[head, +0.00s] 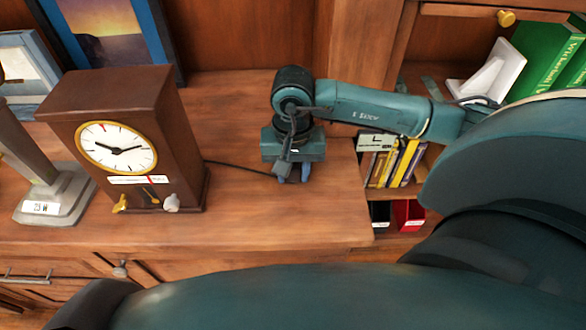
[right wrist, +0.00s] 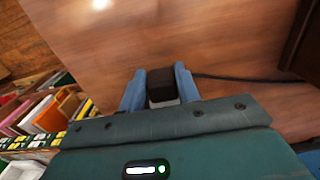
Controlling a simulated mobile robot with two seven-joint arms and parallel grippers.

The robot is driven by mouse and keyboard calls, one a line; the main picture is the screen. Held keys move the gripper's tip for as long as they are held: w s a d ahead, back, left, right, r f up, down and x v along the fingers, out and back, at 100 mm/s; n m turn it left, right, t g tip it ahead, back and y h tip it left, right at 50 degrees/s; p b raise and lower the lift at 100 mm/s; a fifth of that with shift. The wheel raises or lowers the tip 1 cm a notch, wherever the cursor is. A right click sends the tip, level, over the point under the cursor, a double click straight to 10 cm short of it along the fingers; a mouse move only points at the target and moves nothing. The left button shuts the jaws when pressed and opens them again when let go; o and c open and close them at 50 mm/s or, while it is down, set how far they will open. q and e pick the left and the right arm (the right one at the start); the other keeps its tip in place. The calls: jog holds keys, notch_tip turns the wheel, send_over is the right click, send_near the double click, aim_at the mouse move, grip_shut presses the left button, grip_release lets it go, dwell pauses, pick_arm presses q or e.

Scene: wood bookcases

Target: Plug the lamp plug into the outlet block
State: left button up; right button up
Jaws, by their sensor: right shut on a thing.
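My right gripper (head: 293,174) reaches in from the right over the wood cabinet top, fingers pointing down. In the right wrist view its blue fingers (right wrist: 160,88) are shut on a small dark plug (right wrist: 160,80) with a paler lower part. A thin black cord (head: 235,165) runs left from the gripper and passes behind the clock; it also shows in the right wrist view (right wrist: 235,77). The lamp (head: 45,195), with a grey base labelled 25 W, stands at the far left, its top out of view. I cannot make out an outlet block. My left gripper is not in view.
A brown clock (head: 125,140) stands between the lamp and my right gripper. Framed pictures (head: 115,40) stand behind it. Shelves at right hold several books (head: 395,162) and green volumes (head: 555,55). The cabinet top (head: 275,220) is clear in front of the gripper.

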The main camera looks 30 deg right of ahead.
jog(key=shift+b, duration=0.3)
dwell(0.6)
jog(key=shift+b, duration=0.35)
dwell(0.6)
jog(key=shift+b, duration=0.3)
dwell(0.4)
jog(key=shift+w+d+b, duration=0.35)
jog(key=shift+w, duration=0.25)
jog(key=o, duration=1.1)
